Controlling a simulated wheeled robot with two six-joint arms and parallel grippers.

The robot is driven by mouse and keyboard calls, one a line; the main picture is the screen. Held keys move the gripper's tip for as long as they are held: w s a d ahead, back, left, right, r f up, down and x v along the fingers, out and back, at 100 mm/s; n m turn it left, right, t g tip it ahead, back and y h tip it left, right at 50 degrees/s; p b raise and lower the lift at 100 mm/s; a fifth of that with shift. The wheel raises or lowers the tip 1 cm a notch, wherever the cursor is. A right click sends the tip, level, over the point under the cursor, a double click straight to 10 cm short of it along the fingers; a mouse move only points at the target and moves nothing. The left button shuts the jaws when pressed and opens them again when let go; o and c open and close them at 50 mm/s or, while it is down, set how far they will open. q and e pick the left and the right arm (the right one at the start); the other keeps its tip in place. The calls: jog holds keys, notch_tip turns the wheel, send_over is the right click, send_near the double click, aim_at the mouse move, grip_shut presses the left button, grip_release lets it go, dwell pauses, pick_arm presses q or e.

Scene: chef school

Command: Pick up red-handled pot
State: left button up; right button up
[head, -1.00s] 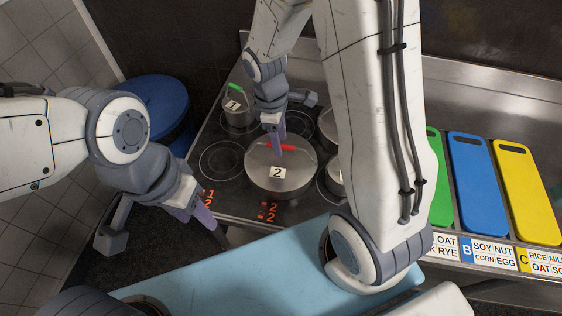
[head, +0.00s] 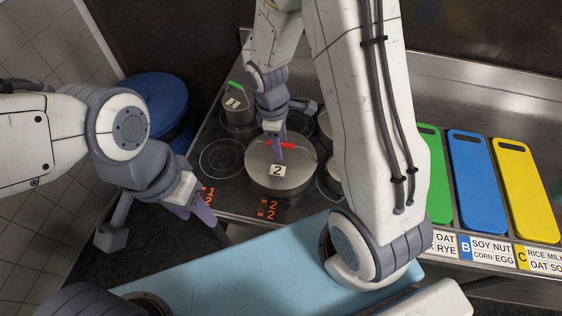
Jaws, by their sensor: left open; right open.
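The red-handled pot (head: 281,178) is a steel pot with a lid and a white label marked 2. It sits on the black cooktop. Its red handle (head: 285,144) lies across the top of the lid. My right gripper (head: 278,157) is open and points down at the handle, with its purple fingers right at it. I cannot tell whether they straddle the handle or touch it. My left gripper (head: 206,217) is open and empty, at the front left edge of the cooktop, apart from the pot.
A green-handled pot (head: 238,109) marked 1 stands behind to the left. Other pots are partly hidden behind my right arm. Green (head: 432,180), blue (head: 477,184) and yellow (head: 527,190) boards lie on the right counter. A blue bin (head: 157,98) stands at left.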

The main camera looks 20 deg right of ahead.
grip_shut()
dwell(1.4)
